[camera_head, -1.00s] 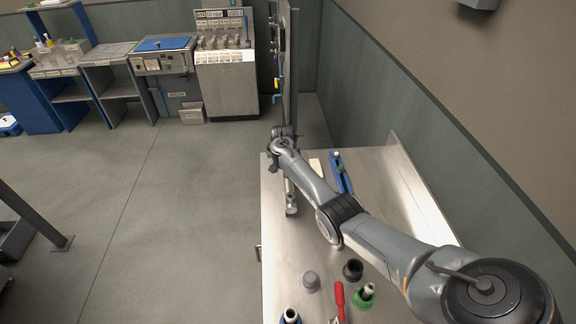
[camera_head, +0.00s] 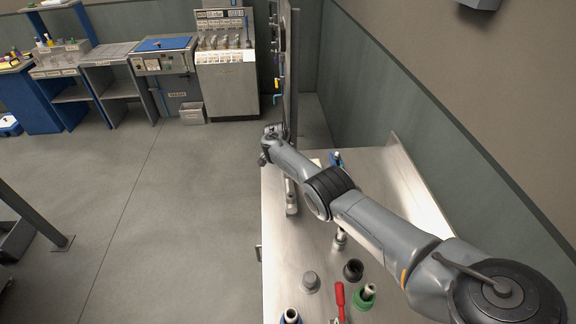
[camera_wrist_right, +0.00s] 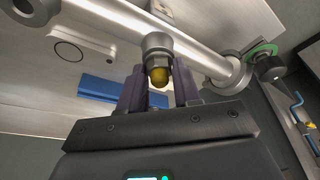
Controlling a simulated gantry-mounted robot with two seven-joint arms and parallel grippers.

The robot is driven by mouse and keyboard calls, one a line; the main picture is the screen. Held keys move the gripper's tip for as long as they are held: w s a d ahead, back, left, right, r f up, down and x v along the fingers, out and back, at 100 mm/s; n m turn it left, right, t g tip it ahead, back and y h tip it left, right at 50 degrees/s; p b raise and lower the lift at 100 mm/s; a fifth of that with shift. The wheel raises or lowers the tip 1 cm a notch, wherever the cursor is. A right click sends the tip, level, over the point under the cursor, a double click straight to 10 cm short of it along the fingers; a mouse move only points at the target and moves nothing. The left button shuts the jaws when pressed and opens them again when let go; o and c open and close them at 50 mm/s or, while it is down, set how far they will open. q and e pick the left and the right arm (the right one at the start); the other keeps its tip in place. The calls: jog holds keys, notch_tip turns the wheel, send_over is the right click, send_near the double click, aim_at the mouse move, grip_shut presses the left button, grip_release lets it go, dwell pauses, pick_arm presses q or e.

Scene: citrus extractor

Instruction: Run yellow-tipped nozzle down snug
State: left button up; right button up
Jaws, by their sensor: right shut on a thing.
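The yellow-tipped nozzle (camera_wrist_right: 159,60) shows in the right wrist view. It is a grey hex fitting with a yellow tip, set on a bright metal tube (camera_wrist_right: 120,37). My right gripper (camera_wrist_right: 160,88) is shut on the nozzle, with one dark finger on each side of the tip. Whether the nozzle sits snug against the tube cannot be told. In the head view my right arm reaches across the bench to the upright panel (camera_head: 289,70); its gripper and the nozzle cannot be made out there. My left gripper is out of view.
A green-ringed knob (camera_wrist_right: 268,66) is near the tube's right end.

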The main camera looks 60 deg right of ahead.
jog(key=shift+m+g, duration=0.3)
jog(key=shift+m, duration=0.7)
jog(key=o, duration=0.6)
jog(key=shift+a+n, duration=0.1)
jog(key=shift+n, duration=0.2)
jog(key=shift+n, duration=0.6)
jog(key=n+t, duration=0.2)
jog(key=n, duration=0.3)
